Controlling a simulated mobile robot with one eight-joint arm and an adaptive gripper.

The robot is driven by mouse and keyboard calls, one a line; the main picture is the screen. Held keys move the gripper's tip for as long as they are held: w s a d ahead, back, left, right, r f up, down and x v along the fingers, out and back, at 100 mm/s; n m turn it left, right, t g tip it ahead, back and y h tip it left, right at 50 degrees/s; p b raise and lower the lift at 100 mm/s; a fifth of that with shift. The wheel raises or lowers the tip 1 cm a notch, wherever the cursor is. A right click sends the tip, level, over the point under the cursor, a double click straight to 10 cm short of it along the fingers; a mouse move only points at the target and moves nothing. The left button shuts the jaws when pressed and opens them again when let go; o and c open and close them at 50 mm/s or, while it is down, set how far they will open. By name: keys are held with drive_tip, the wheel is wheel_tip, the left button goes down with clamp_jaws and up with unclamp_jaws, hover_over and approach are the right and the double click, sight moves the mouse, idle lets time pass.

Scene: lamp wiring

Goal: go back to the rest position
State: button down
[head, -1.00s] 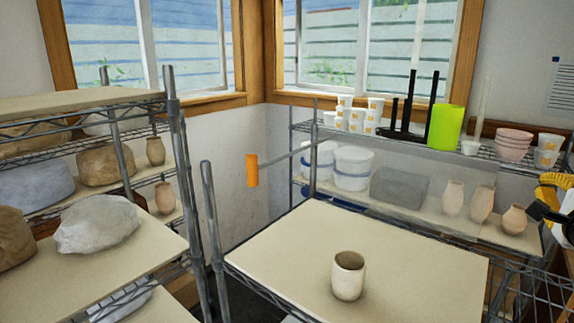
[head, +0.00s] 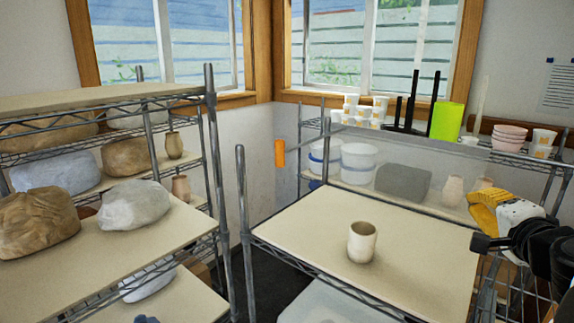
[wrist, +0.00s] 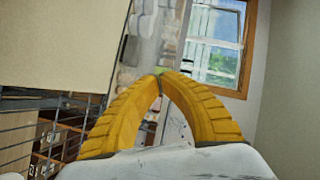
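My gripper (head: 476,197) is at the right of the head view, beside the right edge of the cream-topped table, with nothing seen in it. In the wrist view its two yellow ribbed fingers (wrist: 160,74) arch together and meet at the tips. A small green patch shows just past the tips; I cannot tell what it is. A beige cup (head: 362,243) stands upright on the cream table top (head: 310,225), apart from my gripper. The lamp of the scene cannot be made out.
A wire rack (head: 226,205) with wrapped lumps (head: 135,205) and pots stands at left. A back shelf holds white buckets (head: 358,163), a lime-green block (head: 446,121) and pink bowls (head: 510,137). An orange cylinder (head: 279,153) sits at the gap between racks. Most of the table top is bare.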

drive_tip(key=s+a+f+n+g+y, duration=0.25)
drive_tip(key=a+f+n, duration=0.3)
drive_tip(key=a, duration=0.35)
drive_tip(key=s+a+f+n+g+y, duration=0.2)
drive_tip(key=s+a+f+n, duration=0.3)
drive_tip(key=a, duration=0.4)
drive_tip(key=s+a+f+n+g+h, duration=0.25)
drive_tip(key=s+f+n+g, duration=0.3)
drive_tip(key=s+f, duration=0.45)
wheel_tip(320, 180, down, 40)
drive_tip(key=t+b, duration=0.1)
drive_tip(key=b, duration=3.9)
drive_tip(key=shift+w+d, duration=0.2)
drive_tip(key=shift+w, duration=0.15)
drive_tip(key=shift+f, duration=0.1)
